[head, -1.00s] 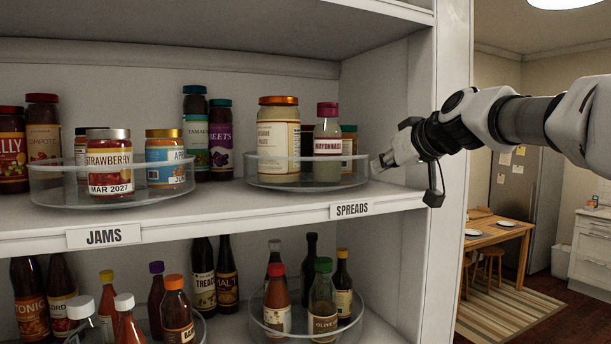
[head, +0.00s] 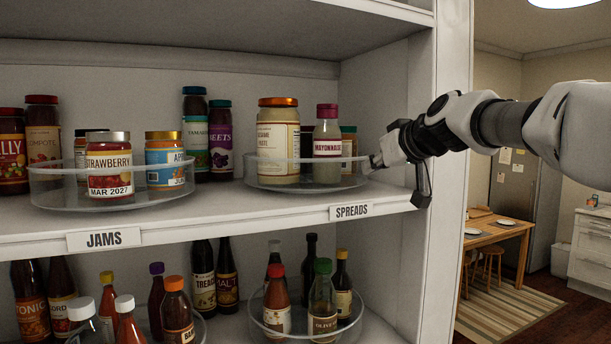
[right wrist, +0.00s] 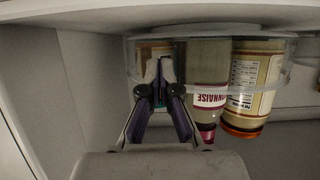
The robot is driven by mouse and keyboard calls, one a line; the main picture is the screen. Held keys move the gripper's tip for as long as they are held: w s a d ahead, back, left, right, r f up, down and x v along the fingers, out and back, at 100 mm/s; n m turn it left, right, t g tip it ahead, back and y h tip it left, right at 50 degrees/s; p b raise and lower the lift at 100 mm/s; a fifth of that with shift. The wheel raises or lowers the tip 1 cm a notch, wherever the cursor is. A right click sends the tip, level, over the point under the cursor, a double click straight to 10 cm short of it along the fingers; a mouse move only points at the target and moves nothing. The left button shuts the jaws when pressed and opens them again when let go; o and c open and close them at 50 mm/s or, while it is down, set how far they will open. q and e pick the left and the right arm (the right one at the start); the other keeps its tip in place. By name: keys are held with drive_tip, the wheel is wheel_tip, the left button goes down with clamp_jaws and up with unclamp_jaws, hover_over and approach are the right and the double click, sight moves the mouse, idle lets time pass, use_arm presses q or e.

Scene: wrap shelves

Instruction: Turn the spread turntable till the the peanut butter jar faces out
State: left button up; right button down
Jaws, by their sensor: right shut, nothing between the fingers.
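The spreads turntable (head: 262,181) is a clear round tray with a raised rim on the upper shelf, above the SPREADS label. At its front stand a large cream jar with an orange lid (head: 278,140) and a mayonnaise jar with a magenta lid (head: 327,146). A dark jar (head: 307,141) and a green-lidded jar (head: 349,143) are partly hidden behind. I cannot read a peanut butter label. My right gripper (head: 372,163) is shut and empty at the turntable's right rim; in the right wrist view its fingertips (right wrist: 160,75) overlap the rim. My left gripper is out of view.
A jams turntable (head: 50,197) with a strawberry jar stands to the left. The shelf's right side wall (head: 385,95) is close to my right gripper. Several bottles stand on the lower shelf. The shelf front between the turntables is clear.

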sight(350, 172)
drive_tip(key=shift+s+a+f+b, duration=0.15)
drive_tip(key=shift+s+a+b, duration=0.1)
drive_tip(key=shift+s+b, duration=0.15)
drive_tip(key=shift+s+a+b, duration=0.4)
drive_tip(key=shift+s, duration=0.15)
drive_tip(key=shift+a, duration=0.1)
drive_tip(key=shift+s+a, duration=0.2)
drive_tip(key=shift+a, duration=0.05)
drive_tip(key=shift+s+a+b, duration=0.35)
drive_tip(key=shift+s+a, duration=0.05)
drive_tip(key=shift+a, duration=0.35)
